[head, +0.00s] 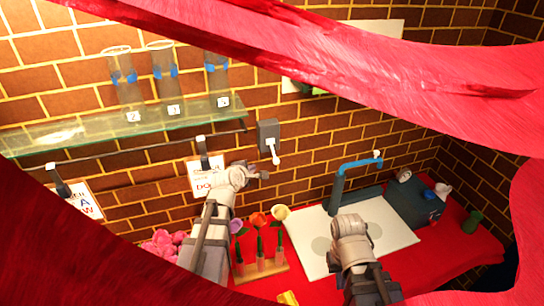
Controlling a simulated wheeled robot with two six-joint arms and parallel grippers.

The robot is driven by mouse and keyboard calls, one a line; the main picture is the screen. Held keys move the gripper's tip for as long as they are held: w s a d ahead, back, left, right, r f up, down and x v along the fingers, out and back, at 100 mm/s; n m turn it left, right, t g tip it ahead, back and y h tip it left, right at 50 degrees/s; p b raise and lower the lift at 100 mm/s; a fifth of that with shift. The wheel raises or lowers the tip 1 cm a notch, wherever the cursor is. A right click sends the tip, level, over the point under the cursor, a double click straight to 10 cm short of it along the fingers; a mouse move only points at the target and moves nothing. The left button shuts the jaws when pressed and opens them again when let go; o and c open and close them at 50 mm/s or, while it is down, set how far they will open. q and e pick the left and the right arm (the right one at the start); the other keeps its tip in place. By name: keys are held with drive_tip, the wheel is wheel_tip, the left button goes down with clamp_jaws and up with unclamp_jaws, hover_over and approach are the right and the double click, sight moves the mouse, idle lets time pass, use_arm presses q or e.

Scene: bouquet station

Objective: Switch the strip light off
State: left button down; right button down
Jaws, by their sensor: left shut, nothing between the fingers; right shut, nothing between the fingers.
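A dark grey wall box (267,131) with a white lever (273,152) hanging from its lower part is fixed to the brick wall. It looks like a switch, and its lever points down. My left gripper (264,175) is shut and empty, just below the lever and a little to its left in the picture. I cannot tell whether they touch. My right gripper (349,222) is shut, over the white board on the red table, well away from the box. I cannot pick out the strip light for sure.
Large red, cloth-like shapes (330,55) close to the camera hide much of the view. A glass shelf (75,133) holds numbered vases (163,80), with a dark rail (130,148) below. A wooden flower rack (262,270), white board (395,236) and blue tap (341,180) are on the table.

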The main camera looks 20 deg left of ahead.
sight(273, 152)
use_arm(q)
drive_tip(key=b+x, duration=0.5)
drive_tip(key=x, duration=0.5)
drive_tip(key=d, duration=0.1)
drive_tip(key=d+r+p, duration=0.1)
drive_tip(key=d+r, duration=0.1)
drive_tip(key=shift+s+d+p, duration=0.35)
drive_tip(key=shift+s+p, duration=0.05)
drive_tip(key=shift+r, duration=0.1)
